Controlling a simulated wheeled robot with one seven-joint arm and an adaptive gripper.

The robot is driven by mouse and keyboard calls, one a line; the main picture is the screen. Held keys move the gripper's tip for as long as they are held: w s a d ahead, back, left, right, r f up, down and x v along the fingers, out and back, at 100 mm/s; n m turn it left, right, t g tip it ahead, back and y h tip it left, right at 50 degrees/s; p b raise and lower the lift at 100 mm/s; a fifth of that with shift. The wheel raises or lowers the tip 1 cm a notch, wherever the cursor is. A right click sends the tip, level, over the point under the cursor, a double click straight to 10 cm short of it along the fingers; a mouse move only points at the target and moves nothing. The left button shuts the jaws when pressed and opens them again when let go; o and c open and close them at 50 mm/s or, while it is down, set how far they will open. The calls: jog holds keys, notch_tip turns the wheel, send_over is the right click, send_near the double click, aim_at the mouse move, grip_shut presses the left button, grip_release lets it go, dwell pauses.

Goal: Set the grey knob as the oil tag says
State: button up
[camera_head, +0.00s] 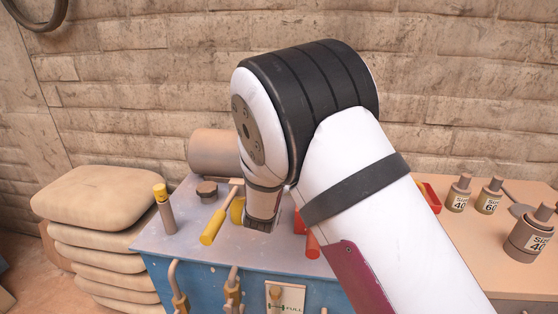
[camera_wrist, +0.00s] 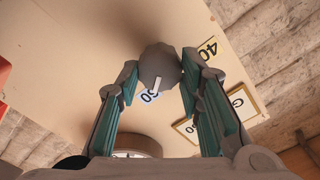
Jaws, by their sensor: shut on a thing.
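The grey knob (camera_wrist: 160,62) is between the two fingers of my gripper (camera_wrist: 158,78) in the wrist view, and the fingers are shut on it. The knob has a white pointer mark that points towards a white label reading 60 (camera_wrist: 150,96). A label reading 40 (camera_wrist: 208,50) sits to the knob's right. In the head view my arm covers the knob, and my fingertips are hidden. I cannot pick out the oil tag for certain; a yellow-framed plate (camera_wrist: 238,104) at the right of the wrist view is only partly readable.
A gauge (camera_wrist: 133,146) shows low in the wrist view. In the head view, a yellow-handled lever (camera_head: 212,226) and a red handle (camera_head: 312,246) stand close to my wrist on the blue machine (camera_head: 205,277). Sacks (camera_head: 100,205) are stacked left; labelled containers (camera_head: 459,192) stand right.

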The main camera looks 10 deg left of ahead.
dwell(0.4)
jog(key=o, duration=1.2)
jog(key=shift+c, duration=0.2)
jog(key=shift+s, duration=0.1)
jog(key=s, duration=1.1)
jog(key=shift+s+a, duration=0.2)
jog(key=shift+s, duration=0.2)
